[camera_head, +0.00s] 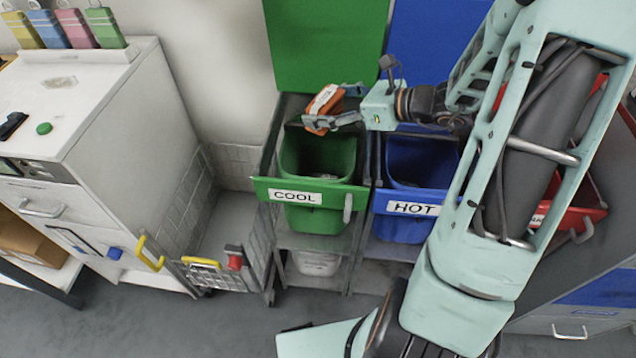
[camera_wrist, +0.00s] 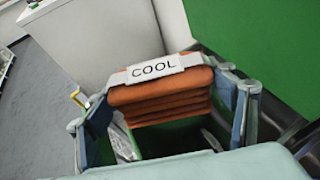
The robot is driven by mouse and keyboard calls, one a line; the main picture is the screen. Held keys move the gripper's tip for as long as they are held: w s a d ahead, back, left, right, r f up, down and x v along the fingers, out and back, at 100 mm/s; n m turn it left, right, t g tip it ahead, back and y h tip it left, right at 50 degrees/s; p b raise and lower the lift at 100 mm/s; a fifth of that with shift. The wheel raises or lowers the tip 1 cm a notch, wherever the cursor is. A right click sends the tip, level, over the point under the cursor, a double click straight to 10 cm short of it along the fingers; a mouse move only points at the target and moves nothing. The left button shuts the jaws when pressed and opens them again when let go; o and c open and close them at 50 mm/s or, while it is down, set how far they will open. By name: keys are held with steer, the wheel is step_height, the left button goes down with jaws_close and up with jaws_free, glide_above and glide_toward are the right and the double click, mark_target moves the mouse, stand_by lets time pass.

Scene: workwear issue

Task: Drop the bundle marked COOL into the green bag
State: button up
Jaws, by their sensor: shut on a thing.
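My gripper (camera_head: 331,121) is shut on an orange folded bundle (camera_head: 324,101) with a white band. In the wrist view the bundle (camera_wrist: 165,101) sits between the two fingers (camera_wrist: 168,112), and its band reads COOL. The green bag (camera_head: 318,158) hangs open in a metal frame below, with a white COOL label (camera_head: 295,196) on its front. The bundle is held above the back part of the green bag's opening, apart from it. In the wrist view a green interior (camera_wrist: 180,138) shows beneath the bundle. The bag's bottom is hidden.
A blue bag (camera_head: 403,229) labelled HOT stands right of the green one, and a red bag (camera_head: 571,218) is partly behind my arm. A raised green panel (camera_head: 325,45) stands behind the green bag. A white cabinet (camera_head: 120,130) and a wire cart (camera_head: 215,272) are at left.

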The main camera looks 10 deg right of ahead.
step_height(320, 180, down, 6)
steer(key=b, duration=0.4)
steer(key=shift+r, duration=0.2)
steer(key=o, duration=1.4)
steer(key=shift+c, duration=0.2)
steer(key=shift+s, duration=0.1)
steer(key=v, duration=1.2)
steer(key=shift+r, duration=0.1)
